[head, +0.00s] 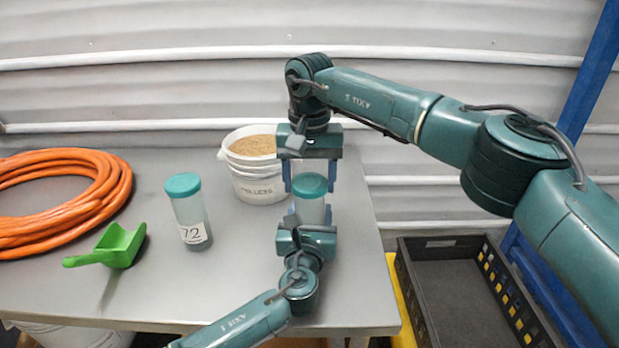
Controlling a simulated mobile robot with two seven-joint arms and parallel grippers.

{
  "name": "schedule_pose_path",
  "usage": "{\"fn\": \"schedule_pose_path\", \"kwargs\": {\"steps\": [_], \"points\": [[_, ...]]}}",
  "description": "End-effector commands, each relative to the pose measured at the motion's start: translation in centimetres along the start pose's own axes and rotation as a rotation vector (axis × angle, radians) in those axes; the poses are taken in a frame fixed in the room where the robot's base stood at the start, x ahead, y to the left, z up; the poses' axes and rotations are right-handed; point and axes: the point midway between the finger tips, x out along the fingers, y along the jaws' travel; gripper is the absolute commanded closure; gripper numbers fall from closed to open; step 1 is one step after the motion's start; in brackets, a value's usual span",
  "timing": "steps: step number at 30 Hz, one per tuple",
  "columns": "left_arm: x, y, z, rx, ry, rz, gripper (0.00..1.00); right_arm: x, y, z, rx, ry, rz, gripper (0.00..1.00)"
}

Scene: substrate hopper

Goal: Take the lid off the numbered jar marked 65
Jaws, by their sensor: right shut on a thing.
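A clear jar (311,211) with a teal lid (310,184) stands near the right side of the table. Its number is hidden behind my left gripper. My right gripper (310,190) points down from above, shut on the lid with one finger on each side. The lid sits on the jar's top. My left gripper (309,214) comes from the front, its fingers on either side of the jar body; whether they press on it is unclear. Another jar (188,213) with a teal lid stands to the left, and its label reads 72.
A white bucket (257,187) of pellets stands behind, left of the gripped jar. A green scoop (113,247) and a coiled orange hose (60,190) lie on the left of the grey table (140,295). A black crate (455,243) stands beyond the table's right edge.

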Motion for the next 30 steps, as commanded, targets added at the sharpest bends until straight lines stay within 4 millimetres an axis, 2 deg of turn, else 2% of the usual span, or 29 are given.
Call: {"fn": "schedule_pose_path", "kwargs": {"steps": [22, 30], "points": [[0.0, 0.0, -0.1, 0.001, 0.001, 0.000, 1.00, -2.1, 0.0, 0.0, 0.000, 0.000, 0.000, 0.66], [0.0, 0.0, -0.1, 0.001, 0.001, 0.000, 1.00, -2.2, 0.0, 0.0, 0.001, 0.000, 0.000, 0.66]]}}
